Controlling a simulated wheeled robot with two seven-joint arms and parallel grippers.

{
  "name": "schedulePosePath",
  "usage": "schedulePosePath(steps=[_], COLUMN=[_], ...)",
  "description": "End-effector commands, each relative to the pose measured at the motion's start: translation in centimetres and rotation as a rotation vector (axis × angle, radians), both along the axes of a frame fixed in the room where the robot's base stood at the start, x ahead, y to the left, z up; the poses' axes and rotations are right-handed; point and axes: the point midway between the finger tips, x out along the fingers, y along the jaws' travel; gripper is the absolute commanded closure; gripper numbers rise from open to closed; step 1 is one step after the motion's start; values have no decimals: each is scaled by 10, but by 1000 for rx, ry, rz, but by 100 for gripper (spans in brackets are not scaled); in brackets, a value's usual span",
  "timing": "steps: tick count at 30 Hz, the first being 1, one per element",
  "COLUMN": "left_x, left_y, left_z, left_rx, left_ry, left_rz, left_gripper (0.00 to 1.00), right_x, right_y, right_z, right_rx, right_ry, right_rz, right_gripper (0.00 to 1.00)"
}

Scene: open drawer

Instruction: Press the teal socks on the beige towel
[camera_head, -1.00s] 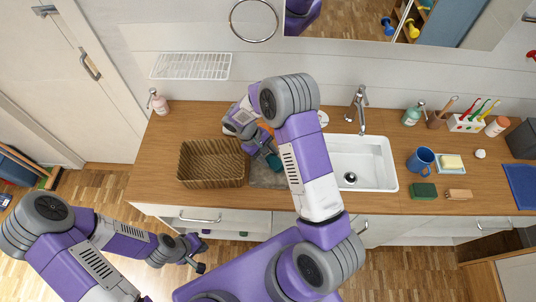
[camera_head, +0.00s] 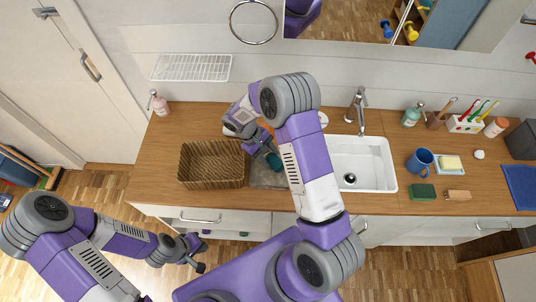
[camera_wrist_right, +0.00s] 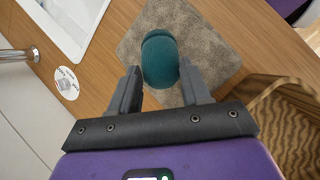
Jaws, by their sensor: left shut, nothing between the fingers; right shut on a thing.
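The teal socks (camera_wrist_right: 160,60), a rolled bundle, are between the fingertips of my right gripper (camera_wrist_right: 158,80), which is shut on them. In the head view the socks (camera_head: 275,161) are partly hidden by the right gripper (camera_head: 268,153). The beige towel (camera_wrist_right: 212,62), greyish and flat on the counter, lies beneath them; in the head view the towel (camera_head: 266,179) is partly hidden by my right arm. The socks are over the towel, but I cannot tell whether they touch it. My left gripper (camera_head: 199,265) is shut and empty, low in front of the counter.
A brown wicker basket (camera_head: 210,183) stands just left of the towel. The white sink (camera_head: 365,180) is to its right. A blue mug (camera_head: 419,161), a green sponge (camera_head: 422,192) and a brush (camera_head: 459,194) are farther right. The counter front below the basket has drawers.

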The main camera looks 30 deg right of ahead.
Motion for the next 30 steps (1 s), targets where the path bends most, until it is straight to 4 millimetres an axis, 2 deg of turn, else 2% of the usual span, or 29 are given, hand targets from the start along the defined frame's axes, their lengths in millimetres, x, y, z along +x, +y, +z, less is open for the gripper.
schedulePosePath(steps=[3, 21, 30], left_x=[0, 0, 0], left_y=[0, 0, 0], left_z=[9, 40, 42], left_rx=[0, 0, 0], left_ry=[0, 0, 0], left_rz=[0, 0, 0], left_gripper=[100, 100, 100], right_x=[0, 1, 1], right_y=[0, 0, 0], right_z=[14, 62, 68], right_rx=[-1, -2, -2], right_ry=[-1, -2, -2], right_rz=[1, 0, 0], right_gripper=[83, 83, 83])
